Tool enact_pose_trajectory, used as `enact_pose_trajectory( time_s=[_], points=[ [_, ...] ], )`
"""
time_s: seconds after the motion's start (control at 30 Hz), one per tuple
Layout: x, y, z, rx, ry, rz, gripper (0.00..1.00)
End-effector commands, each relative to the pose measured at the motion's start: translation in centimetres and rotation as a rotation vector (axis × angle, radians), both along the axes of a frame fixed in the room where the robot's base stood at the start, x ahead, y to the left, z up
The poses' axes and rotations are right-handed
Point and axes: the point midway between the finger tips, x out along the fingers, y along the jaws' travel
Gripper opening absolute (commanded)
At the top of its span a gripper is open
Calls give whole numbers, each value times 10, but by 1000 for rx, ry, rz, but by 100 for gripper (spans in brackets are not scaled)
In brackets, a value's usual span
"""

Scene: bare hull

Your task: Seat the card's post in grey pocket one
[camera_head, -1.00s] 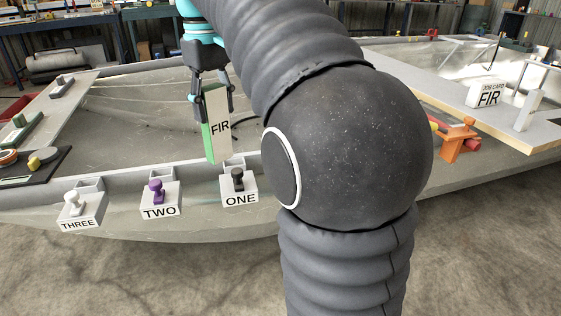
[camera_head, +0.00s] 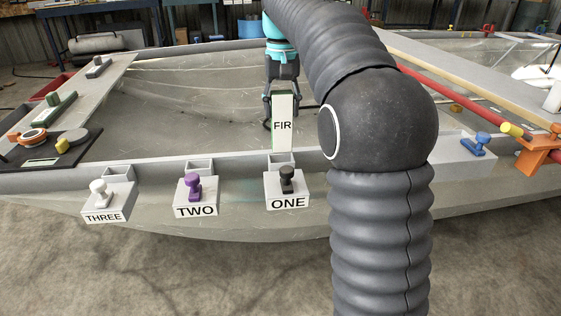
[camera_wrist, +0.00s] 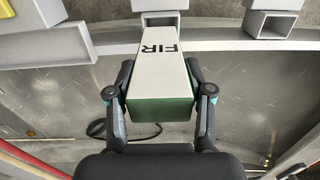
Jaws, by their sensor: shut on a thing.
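The card (camera_head: 283,124) is white with a green edge and reads FIR. My gripper (camera_head: 283,98) is shut on its upper part and holds it upright. In the wrist view the card (camera_wrist: 158,68) lies between my two gripper fingers (camera_wrist: 160,100), its far end pointing toward a small box-shaped pocket. Grey pocket one (camera_head: 283,160) is an open box on the hull's rim, behind the ONE label block (camera_head: 288,203) with its black knob. The card's lower end shows just above or at this pocket; its post is hidden and I cannot tell whether it touches.
Label blocks TWO (camera_head: 196,210), with a purple knob, and THREE (camera_head: 104,215), with a white knob, stand to the left with pockets behind. A blue knob (camera_head: 481,141) and an orange bracket (camera_head: 540,147) are at right. A dark mat (camera_head: 60,150) with parts lies at left.

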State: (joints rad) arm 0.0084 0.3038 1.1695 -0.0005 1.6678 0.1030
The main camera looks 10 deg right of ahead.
Motion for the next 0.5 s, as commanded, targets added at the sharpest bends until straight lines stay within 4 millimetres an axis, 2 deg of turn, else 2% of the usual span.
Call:
enact_pose_trajectory(
  time_s=[0.03,0.2,0.5],
  points=[
    [-1,1,-12,0,0,1,0],
    [-1,2,-36,0,0,5,0],
    [-1,3,-57,0,-1,8,0]
  ],
)
